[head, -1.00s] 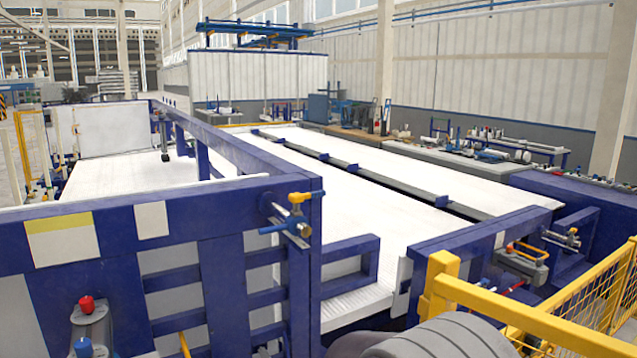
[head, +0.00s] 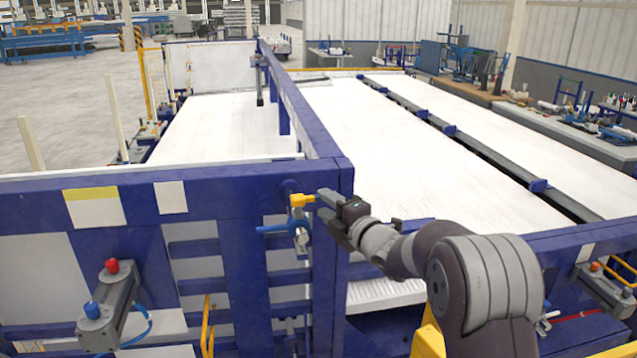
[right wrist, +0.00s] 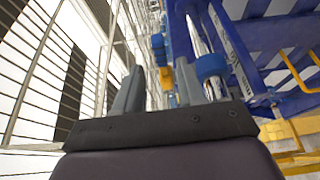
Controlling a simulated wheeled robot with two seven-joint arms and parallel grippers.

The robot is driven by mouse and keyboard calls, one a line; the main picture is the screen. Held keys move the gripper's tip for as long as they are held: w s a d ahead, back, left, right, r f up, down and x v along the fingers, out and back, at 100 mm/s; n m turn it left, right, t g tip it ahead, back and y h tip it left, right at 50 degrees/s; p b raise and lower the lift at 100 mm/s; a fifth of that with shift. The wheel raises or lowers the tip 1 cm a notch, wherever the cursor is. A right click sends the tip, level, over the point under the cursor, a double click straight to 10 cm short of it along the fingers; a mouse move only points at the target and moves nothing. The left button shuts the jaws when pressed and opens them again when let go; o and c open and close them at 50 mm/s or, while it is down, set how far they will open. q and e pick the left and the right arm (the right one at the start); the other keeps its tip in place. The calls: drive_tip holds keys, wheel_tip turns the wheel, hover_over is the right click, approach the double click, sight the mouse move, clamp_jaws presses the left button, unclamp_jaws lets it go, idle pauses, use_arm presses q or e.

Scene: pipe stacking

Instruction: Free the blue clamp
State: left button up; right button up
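The clamp sits at the top right corner of the large blue frame in the head view. It has a blue handle (head: 274,229), a yellow block (head: 302,200) and a metal body (head: 301,240). My right gripper (head: 324,204) is just right of the yellow block, reaching toward it from the right. In the right wrist view its two grey fingers (right wrist: 160,82) stand apart, and the yellow block (right wrist: 166,78) shows between and beyond their tips. A blue part (right wrist: 158,45) shows above it. I cannot tell whether the fingers touch the clamp. My left gripper is out of view.
The blue frame (head: 237,265) fills the front left. A grey cylinder with red and blue knobs (head: 108,305) is mounted on it. White ribbed beds (head: 420,150) stretch behind. A yellow railing (head: 615,350) stands at the lower right.

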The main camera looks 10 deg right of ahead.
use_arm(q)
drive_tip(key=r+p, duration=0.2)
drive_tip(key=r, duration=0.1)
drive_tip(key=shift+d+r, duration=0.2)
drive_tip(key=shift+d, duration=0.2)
use_arm(e)
drive_tip(key=d+x, duration=0.1)
drive_tip(key=x, duration=0.5)
drive_tip(key=shift+w, duration=0.25)
drive_tip(key=shift+d+f, duration=0.1)
drive_tip(key=shift+f, duration=0.1)
drive_tip(key=c, duration=0.4)
drive_tip(key=shift+d, duration=0.1)
clamp_jaws()
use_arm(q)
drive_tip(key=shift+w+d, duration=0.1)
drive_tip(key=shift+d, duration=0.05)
